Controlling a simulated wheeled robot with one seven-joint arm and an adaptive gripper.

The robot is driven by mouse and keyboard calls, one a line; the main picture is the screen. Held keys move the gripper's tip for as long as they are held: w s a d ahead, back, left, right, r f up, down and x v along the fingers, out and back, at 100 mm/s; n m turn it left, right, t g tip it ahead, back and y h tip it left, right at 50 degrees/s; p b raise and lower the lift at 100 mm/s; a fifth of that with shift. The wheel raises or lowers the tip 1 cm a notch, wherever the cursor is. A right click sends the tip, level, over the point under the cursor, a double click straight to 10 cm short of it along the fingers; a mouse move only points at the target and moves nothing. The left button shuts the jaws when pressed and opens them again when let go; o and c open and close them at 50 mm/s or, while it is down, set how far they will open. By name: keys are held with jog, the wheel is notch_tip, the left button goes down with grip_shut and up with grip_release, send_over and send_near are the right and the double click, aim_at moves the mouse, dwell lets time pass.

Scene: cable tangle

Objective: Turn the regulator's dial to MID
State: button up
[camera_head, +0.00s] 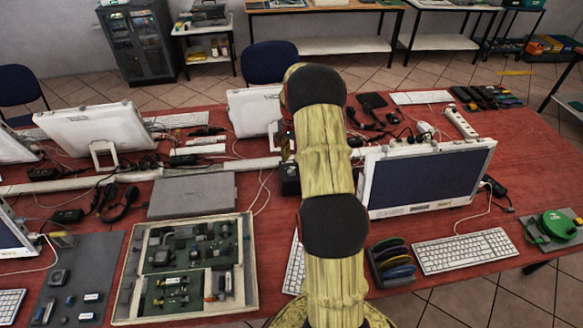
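My yellow-sleeved arm with black joints rises through the middle of the view and covers what lies behind it. A small black box (289,181) stands on the red table, partly hidden by the arm's left edge. It may be the regulator, but I cannot make out a dial, markings or a setting. A narrow brownish-dark part shows just above the box at the arm's edge and may be part of my gripper. My fingertips are otherwise hidden, so I cannot see whether they are open or touch anything.
A monitor (428,178) stands right of my arm, with a keyboard (465,251) and a disc rack (392,262) before it. Left are a closed grey laptop (192,196) and a framed circuit board (247,262). Loose cables cross the table. A green round device (556,226) lies far right.

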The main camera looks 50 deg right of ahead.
aim_at(291, 169)
notch_tip(291, 169, down, 6)
jog(key=shift+r+b, duration=0.1)
jog(key=shift+b, duration=0.2)
jog(key=shift+c, duration=1.3)
jog(key=c, duration=0.4)
grip_shut()
